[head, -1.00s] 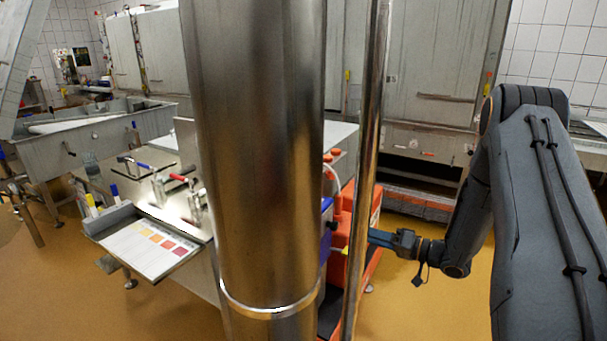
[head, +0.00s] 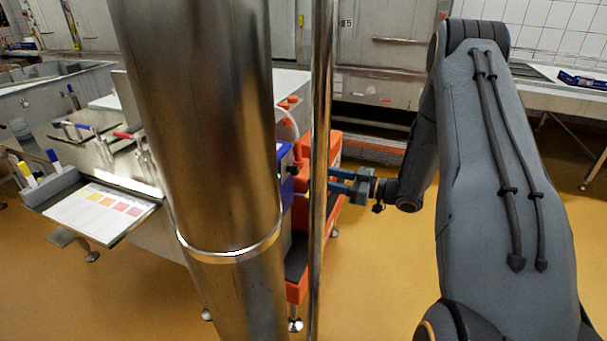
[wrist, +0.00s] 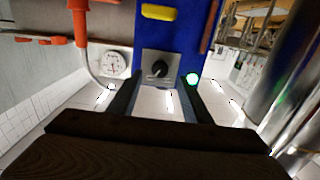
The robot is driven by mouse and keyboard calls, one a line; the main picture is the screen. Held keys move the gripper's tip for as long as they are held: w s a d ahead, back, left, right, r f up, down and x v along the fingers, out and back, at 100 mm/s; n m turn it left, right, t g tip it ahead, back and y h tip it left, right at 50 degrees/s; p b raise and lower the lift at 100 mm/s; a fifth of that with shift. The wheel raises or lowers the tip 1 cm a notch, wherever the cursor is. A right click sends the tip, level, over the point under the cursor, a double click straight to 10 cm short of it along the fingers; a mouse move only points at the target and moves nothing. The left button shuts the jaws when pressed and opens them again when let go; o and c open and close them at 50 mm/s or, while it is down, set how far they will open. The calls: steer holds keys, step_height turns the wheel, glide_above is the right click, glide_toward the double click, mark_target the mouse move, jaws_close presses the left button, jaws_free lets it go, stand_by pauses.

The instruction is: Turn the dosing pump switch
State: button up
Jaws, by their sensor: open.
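The dosing pump switch is a black rotary knob (wrist: 160,68) on a grey plate (wrist: 150,80) on the blue pump housing (wrist: 176,25), in the wrist view. My gripper (wrist: 158,92) is open, its two dark fingers on either side of the plate's lower part, with the knob between and just beyond their tips. I cannot tell whether they touch anything. In the head view my gripper (head: 338,181) points left at the blue pump housing (head: 284,165). A metal post hides part of the gap there.
A round gauge (wrist: 115,64) is left of the knob, with an orange-fitted hose (wrist: 81,28) beside it. A green lamp (wrist: 193,79) is to the right. A shiny column (head: 200,130) blocks much of the head view. A sheet of coloured squares (head: 105,208) lies at left.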

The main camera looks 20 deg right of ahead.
mark_target(293, 170)
steer(key=x, duration=0.6)
steer(key=shift+p, duration=0.35)
steer(key=c, duration=1.1)
